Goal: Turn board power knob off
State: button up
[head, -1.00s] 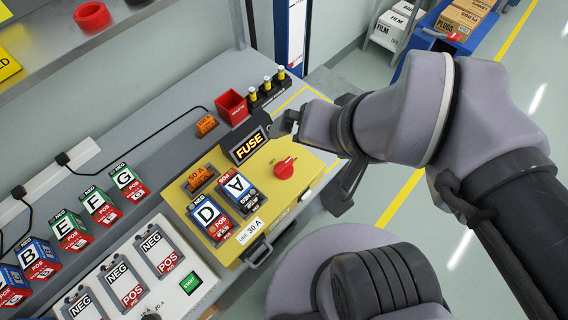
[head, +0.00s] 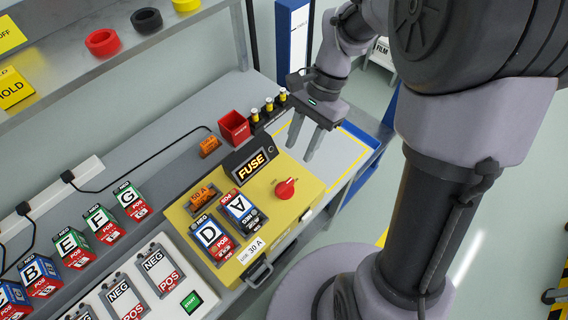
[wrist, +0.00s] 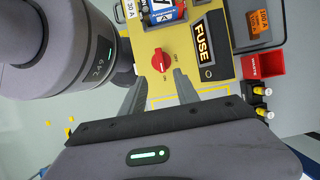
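The red power knob (head: 286,188) sits on the right part of the yellow board (head: 318,186). In the wrist view the knob (wrist: 163,62) is near the top centre, with small OFF lettering to its right and ON lettering below it. I cannot tell for sure which way its pointer faces. My gripper (head: 301,150) is open and empty, its fingers pointing down above the board, behind the knob in the head view. In the wrist view its fingertips (wrist: 158,76) stand apart with the knob showing between and beyond them. They do not appear to touch it.
The FUSE panel (head: 251,162) and blocks D (head: 210,237) and A (head: 241,208) sit on the board. Several lettered blocks and a white panel with a START button (head: 191,301) lie left.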

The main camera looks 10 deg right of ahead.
aim_at(285, 185)
jog(key=b+x, duration=0.4)
jog(key=x, duration=0.8)
jog(key=shift+f+b, duration=0.25)
jog(key=shift+b, duration=0.1)
grip_shut()
